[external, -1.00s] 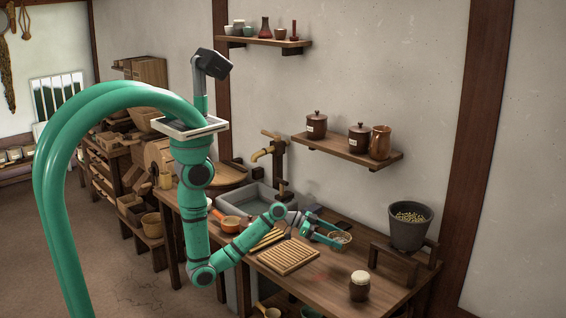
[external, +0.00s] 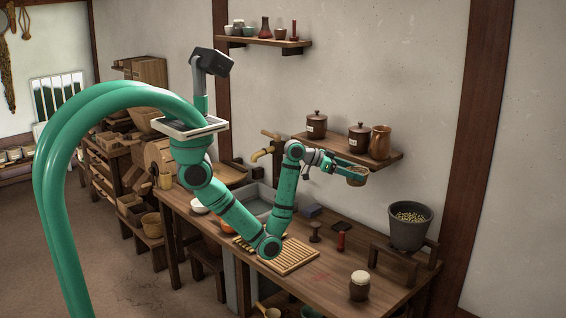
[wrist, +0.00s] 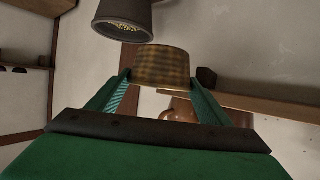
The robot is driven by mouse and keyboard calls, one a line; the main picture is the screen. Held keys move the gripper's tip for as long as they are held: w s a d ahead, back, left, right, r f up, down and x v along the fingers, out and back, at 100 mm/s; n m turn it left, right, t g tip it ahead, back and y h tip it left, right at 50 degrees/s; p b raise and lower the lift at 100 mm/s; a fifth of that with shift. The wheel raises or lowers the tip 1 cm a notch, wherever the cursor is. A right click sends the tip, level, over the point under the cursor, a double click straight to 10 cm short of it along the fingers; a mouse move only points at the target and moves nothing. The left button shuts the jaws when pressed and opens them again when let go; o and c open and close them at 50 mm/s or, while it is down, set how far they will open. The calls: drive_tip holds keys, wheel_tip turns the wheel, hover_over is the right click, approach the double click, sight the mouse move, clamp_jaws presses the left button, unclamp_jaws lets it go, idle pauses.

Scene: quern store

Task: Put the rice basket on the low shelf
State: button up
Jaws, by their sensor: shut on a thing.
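My gripper (external: 352,170) is shut on the small woven rice basket (external: 356,180), held in the air just below the front edge of the low shelf (external: 335,148) in the external view. In the wrist view the brown checked basket (wrist: 161,68) sits between the two fingers of my gripper (wrist: 160,80). The low shelf also shows at the right of the wrist view (wrist: 265,103). The basket's contents are hidden in the wrist view.
On the low shelf stand two lidded jars (external: 316,125) (external: 358,139) and a brown jug (external: 380,143) at its right end. A dark pot of beans (external: 410,226) stands on a stand at right.

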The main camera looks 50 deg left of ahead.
drive_tip(key=a+r+n+t+y, duration=0.2)
drive_tip(key=a+r+n+y, duration=0.1)
drive_tip(key=r, duration=1)
drive_tip(key=a+r+n+y, duration=0.2)
drive_tip(key=a+r+y, duration=0.15)
drive_tip(key=a, duration=0.55)
drive_tip(key=a+r+n+y, duration=0.2)
drive_tip(key=a+r, duration=0.3)
drive_tip(key=a, duration=0.5)
hover_over(334, 145)
drive_tip(key=shift+t, duration=0.4)
wheel_tip(334, 145, down, 10)
drive_tip(key=shift+s+f, duration=0.15)
drive_tip(key=shift+f, duration=0.05)
drive_tip(key=shift+w+f, duration=0.2)
drive_tip(key=shift+f, duration=1.5)
drive_tip(key=shift+f, duration=0.15)
